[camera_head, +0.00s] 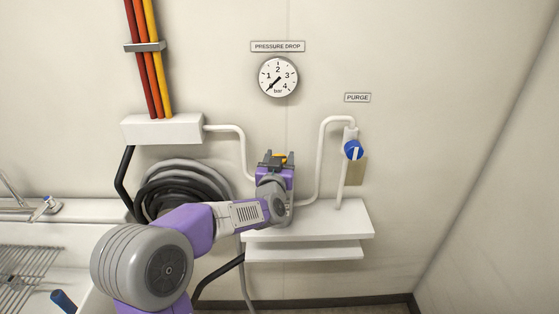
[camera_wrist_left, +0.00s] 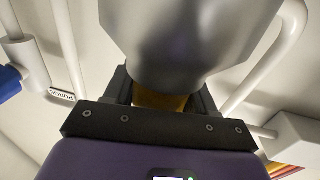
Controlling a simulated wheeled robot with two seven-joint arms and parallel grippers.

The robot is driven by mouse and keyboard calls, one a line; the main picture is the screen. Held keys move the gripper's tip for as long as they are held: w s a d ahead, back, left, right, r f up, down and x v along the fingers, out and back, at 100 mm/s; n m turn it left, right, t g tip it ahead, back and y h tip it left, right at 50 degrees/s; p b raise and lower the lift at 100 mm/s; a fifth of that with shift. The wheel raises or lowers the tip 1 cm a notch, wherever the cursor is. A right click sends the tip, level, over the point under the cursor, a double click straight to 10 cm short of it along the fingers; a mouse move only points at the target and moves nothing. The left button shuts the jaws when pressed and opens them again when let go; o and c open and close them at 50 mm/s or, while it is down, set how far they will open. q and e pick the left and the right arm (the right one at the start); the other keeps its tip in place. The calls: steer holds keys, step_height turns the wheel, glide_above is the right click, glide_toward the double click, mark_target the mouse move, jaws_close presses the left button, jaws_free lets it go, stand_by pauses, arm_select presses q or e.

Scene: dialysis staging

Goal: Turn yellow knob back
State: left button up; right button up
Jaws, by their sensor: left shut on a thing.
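In the left wrist view the yellow knob (camera_wrist_left: 160,101) is mostly hidden behind a grey rounded body (camera_wrist_left: 185,40). The left gripper (camera_wrist_left: 160,95) has a finger on either side of it and is shut on it. The pressure drop gauge (camera_head: 278,77) has its needle pointing to the lower left, near or below 1. My right gripper is not in view.
A blue purge knob (camera_head: 353,150) sits on a white pipe to the right and also shows in the left wrist view (camera_wrist_left: 8,84). White pipes run on both sides of the gripper. A white shelf (camera_head: 345,222) is below. A coiled hose (camera_head: 180,185) and a sink (camera_head: 85,210) are left.

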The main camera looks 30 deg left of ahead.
arm_select(q)
steer(key=o, duration=0.9)
steer(key=shift+o, duration=0.2)
steer(key=p+v, duration=0.1)
steer(key=v, duration=0.6)
steer(key=shift+s, duration=0.25)
